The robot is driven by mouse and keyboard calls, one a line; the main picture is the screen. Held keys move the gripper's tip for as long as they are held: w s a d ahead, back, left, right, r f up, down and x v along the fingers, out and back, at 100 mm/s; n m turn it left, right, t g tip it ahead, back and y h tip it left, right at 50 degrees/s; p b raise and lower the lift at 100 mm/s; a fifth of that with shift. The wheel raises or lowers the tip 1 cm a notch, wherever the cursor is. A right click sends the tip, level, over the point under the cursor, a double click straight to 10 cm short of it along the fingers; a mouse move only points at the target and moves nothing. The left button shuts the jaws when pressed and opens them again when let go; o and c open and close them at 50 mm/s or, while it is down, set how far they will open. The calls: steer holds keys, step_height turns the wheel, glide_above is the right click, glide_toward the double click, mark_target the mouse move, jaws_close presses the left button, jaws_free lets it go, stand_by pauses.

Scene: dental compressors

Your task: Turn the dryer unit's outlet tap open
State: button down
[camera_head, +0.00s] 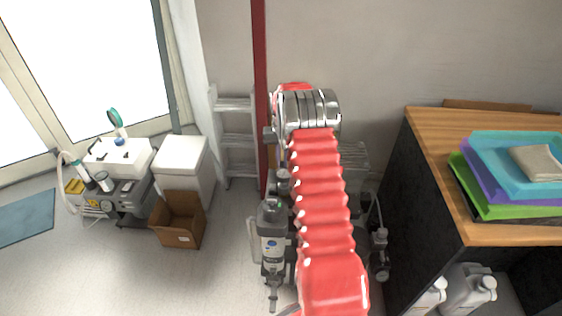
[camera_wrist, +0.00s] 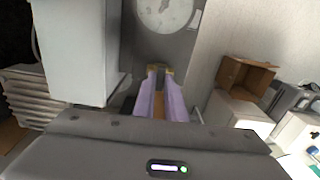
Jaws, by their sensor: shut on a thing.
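In the wrist view my gripper (camera_wrist: 160,70) has two pale purple fingers, drawn close together at the grey front of the dryer unit (camera_wrist: 185,45). They are shut on a small dull brass-coloured piece that I take for the outlet tap (camera_wrist: 160,66). The fingertips hide most of it, so its angle cannot be told. A round pale dial (camera_wrist: 165,12) sits just above the tips. In the head view my red arm covers the middle of the equipment, and my gripper and the tap are hidden behind it.
A grey canister with fittings (camera_head: 272,240) stands close left of my arm. A wooden bench (camera_head: 430,130) with coloured trays is at the right. A step ladder (camera_head: 238,140) leans behind. A cardboard box (camera_head: 180,222) is on the floor at left, with clear floor in front.

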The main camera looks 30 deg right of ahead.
steer(key=shift+w+a+n, duration=0.1)
steer(key=shift+a+n, duration=0.05)
steer(key=shift+n, duration=0.15)
steer(key=n, duration=0.3)
steer(key=shift+n, duration=0.4)
steer(key=n, duration=1.3)
steer(key=shift+r, duration=0.1)
steer(key=c, duration=1.8)
jaws_free()
step_height(320, 180, up, 14)
steer(key=shift+f, duration=0.2)
